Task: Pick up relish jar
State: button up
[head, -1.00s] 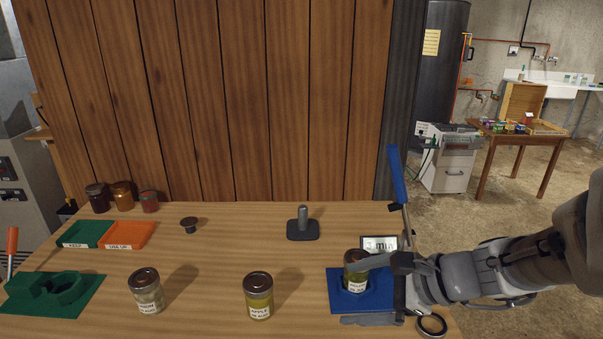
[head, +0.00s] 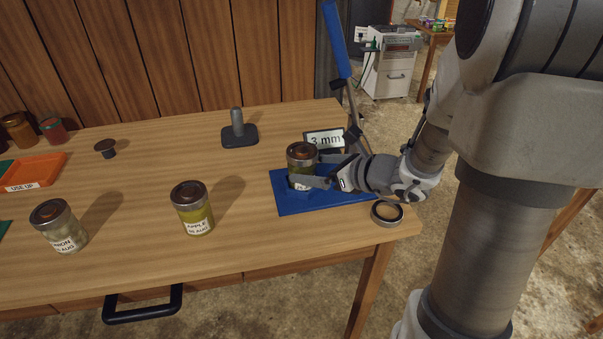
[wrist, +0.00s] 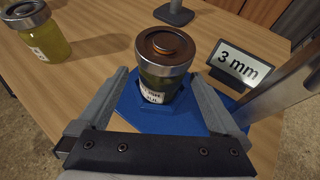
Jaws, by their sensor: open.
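A jar with a metal band and a brown lid (head: 303,153) stands upright in the blue holder (head: 290,204); I take it as the relish jar, though its label is too small or hidden to read fully. In the wrist view the jar (wrist: 164,60) stands between the two fingers of my gripper (wrist: 160,78), with its label facing me. My gripper (head: 312,170) reaches in from the right, its fingers open on either side of the jar. Gaps show beside the jar in the wrist view, and it still sits in the holder.
A yellow-green APPLE jar (head: 192,210) and another labelled jar (head: 58,228) stand to the left. A "3 mm" sign (head: 324,140) and a blue-handled lever (head: 336,42) are close behind the holder. A metal ring (head: 387,213) lies near the table's right edge. A dark post (head: 238,130) stands behind.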

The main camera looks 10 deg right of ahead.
jog(key=x, duration=0.2)
jog(key=b+x, duration=0.1)
jog(key=x, duration=0.4)
jog(key=shift+w+r+b, duration=0.25)
jog(key=shift+w+b, duration=0.1)
jog(key=shift+b, duration=0.05)
jog(key=shift+c, duration=0.2)
grip_shut()
